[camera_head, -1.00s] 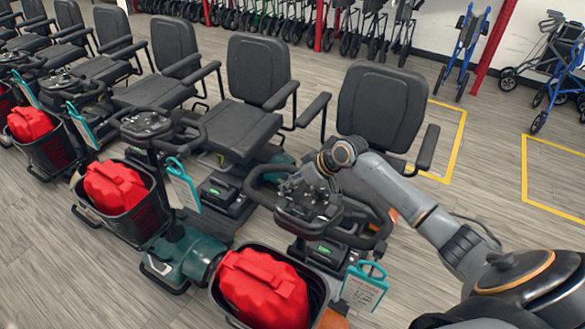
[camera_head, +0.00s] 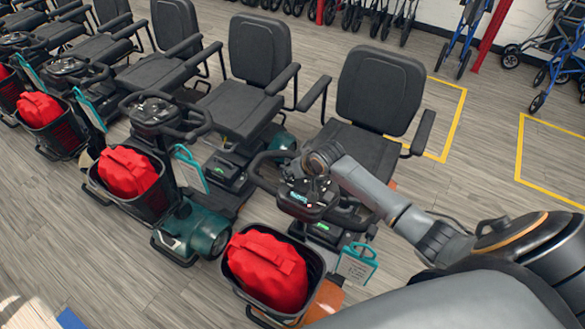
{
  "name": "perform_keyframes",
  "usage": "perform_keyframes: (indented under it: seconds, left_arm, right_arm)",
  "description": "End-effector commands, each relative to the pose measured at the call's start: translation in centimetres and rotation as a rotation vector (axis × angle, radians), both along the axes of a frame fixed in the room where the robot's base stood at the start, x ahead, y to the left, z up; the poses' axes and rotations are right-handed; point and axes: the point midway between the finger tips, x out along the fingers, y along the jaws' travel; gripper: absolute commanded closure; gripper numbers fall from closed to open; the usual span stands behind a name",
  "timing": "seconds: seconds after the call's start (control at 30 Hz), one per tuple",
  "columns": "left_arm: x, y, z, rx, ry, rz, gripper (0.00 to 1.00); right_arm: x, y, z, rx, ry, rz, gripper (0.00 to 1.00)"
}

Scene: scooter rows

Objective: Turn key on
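The nearest scooter's control console (camera_head: 308,197) sits in the middle of the view, with a small lit teal display on its top. My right arm comes in from the right and its gripper (camera_head: 312,180) is at the top of this console, close to or touching it. The wrist and console hide the fingertips, so I cannot tell whether they hold anything. The key itself cannot be made out. My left gripper is not in view.
A red bag (camera_head: 268,270) fills the scooter's front basket, and a teal-framed tag (camera_head: 356,264) hangs beside it. A black seat (camera_head: 380,92) stands behind the console. More scooters line up to the left. Yellow floor markings (camera_head: 545,160) bound clear floor at right.

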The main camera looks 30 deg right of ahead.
Motion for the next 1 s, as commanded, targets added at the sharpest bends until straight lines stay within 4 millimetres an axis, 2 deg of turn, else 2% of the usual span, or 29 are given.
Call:
perform_keyframes:
  seconds: [0.23, 0.27, 0.37, 0.77, 1.0]
  left_arm:
    - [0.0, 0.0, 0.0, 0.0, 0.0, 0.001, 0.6]
    - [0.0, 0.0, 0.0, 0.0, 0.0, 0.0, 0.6]
    - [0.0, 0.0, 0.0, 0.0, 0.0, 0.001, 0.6]
    - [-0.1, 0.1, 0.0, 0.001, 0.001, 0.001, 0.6]
    - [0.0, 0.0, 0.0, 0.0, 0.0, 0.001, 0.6]
  right_arm:
    - [0.1, 0.0, 0.2, 0.001, -0.005, -0.001, 0.98]
    - [0.1, 0.0, 0.2, 0.001, -0.005, -0.001, 0.62]
    - [0.1, 0.0, 0.1, 0.001, -0.004, -0.001, 0.43]
    - [-0.3, -0.2, 0.4, -0.001, -0.002, 0.001, 0.43]
    - [-2.4, -0.6, 3.3, -0.002, -0.003, 0.001, 0.43]
